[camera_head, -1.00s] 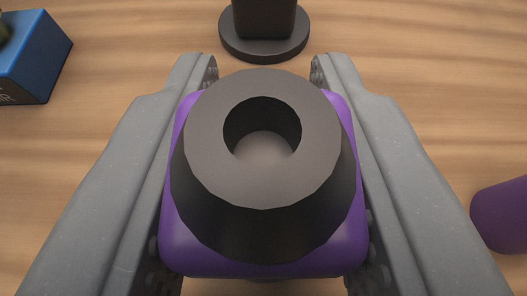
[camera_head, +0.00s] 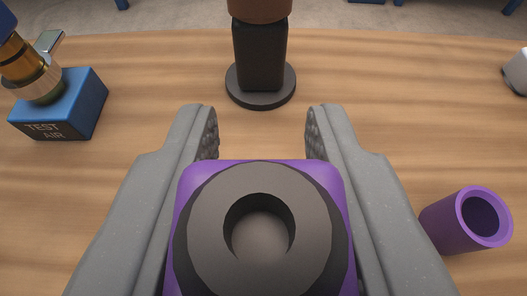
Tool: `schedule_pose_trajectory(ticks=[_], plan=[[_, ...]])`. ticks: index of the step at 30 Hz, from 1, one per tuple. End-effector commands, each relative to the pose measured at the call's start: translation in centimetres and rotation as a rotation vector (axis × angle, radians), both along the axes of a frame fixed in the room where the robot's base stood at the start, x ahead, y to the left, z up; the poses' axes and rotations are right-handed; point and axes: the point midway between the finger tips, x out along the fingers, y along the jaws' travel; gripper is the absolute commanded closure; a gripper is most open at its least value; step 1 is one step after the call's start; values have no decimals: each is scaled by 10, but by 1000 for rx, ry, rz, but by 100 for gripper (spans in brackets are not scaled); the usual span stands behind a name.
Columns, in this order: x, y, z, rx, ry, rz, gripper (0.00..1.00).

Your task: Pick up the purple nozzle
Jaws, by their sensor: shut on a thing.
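The purple nozzle (camera_head: 190,185) is a rounded, square purple body with a dark, tapered ring (camera_head: 205,245) on top. A round hole in the ring faces the camera. My gripper (camera_head: 262,135) has its grey fingers on either side of the purple body, shut on it. The dotted fingertips reach past the nozzle towards the far side, with bare wood showing between them. The lower edge of the nozzle is cut off by the frame, and its underside is hidden.
A hollow purple tube (camera_head: 445,228) lies to the right. A black stand with a round base (camera_head: 262,97) is straight ahead. A blue block marked TEST AIR (camera_head: 75,105) with a brass fitting (camera_head: 30,75) is at left. A pale object (camera_head: 517,70) sits far right.

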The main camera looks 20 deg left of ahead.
Motion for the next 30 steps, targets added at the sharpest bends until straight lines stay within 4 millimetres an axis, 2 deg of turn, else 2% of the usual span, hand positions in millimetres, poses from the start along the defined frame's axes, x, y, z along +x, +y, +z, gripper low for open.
schedule_pose_trajectory(ticks=[18,30], plan=[[-112,-32,13,-1,1,1,96],[-132,-38,13,0,-2,2,96]])
